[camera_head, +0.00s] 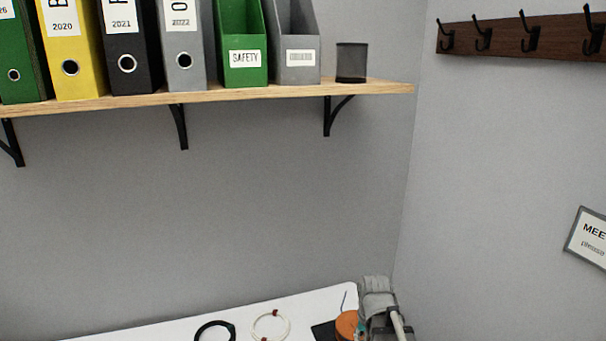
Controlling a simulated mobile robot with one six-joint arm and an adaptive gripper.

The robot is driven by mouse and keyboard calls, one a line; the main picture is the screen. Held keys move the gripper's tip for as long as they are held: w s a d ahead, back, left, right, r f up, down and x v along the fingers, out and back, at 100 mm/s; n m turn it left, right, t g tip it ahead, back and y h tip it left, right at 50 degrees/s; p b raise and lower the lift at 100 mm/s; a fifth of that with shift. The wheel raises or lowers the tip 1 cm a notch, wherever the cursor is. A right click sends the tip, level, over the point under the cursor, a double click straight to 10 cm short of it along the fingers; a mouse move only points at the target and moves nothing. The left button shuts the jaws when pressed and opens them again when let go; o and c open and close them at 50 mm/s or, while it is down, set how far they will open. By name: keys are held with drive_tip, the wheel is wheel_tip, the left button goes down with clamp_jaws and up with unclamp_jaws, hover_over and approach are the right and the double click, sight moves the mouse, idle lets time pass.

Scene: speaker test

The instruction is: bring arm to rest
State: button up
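Neither my arm nor my gripper can be made out in the head view. The view takes in a wall shelf, a corner of the room and the far part of a white table (165,333) at the bottom edge.
A wooden shelf (230,94) on black brackets holds several binders, two magazine files (240,70) and a dark mesh cup (351,62). Black and white cable coils (286,328), an orange item (347,324) and an unclear grey object (375,287) are on the table. A hook rail (510,44) and sign (590,238) are at right.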

drive_tip(key=s+n, duration=0.3)
drive_tip(key=s, duration=0.2)
idle(0.4)
